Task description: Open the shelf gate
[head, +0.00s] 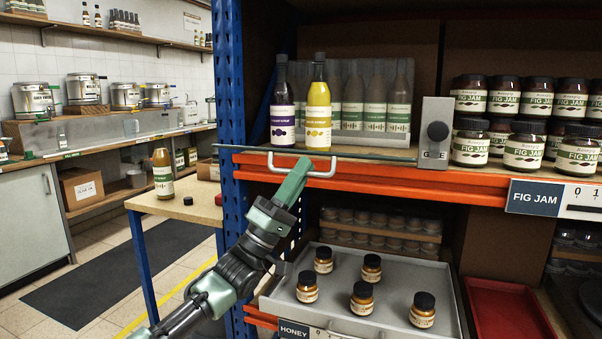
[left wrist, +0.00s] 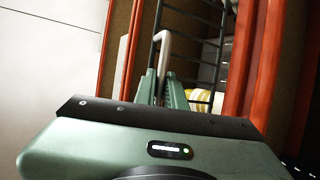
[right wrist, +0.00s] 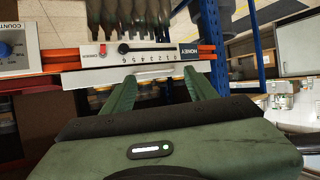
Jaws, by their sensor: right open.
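The shelf gate (head: 375,154) shows in the head view as a thin dark bar along the front of the upper shelf, with a pale U-shaped handle (head: 333,170) below it. In the left wrist view the gate is a dark wire grid (left wrist: 190,14). My left gripper (head: 300,170) is at the handle. Its fingers are close together around the handle (left wrist: 166,45). A grey plate with a black knob (head: 437,131), its label partly hidden, stands at the gate's right end. My right gripper (right wrist: 160,85) is open and empty, in front of a honey-labelled tray edge (right wrist: 125,68).
A purple-labelled bottle (head: 283,105) and a yellow bottle (head: 318,105) stand behind the gate. Fig jam jars (head: 524,147) fill the right. Below, a grey tray (head: 395,325) holds several small jars. A wooden table (head: 190,211) with a bottle stands left of the blue upright (head: 231,70).

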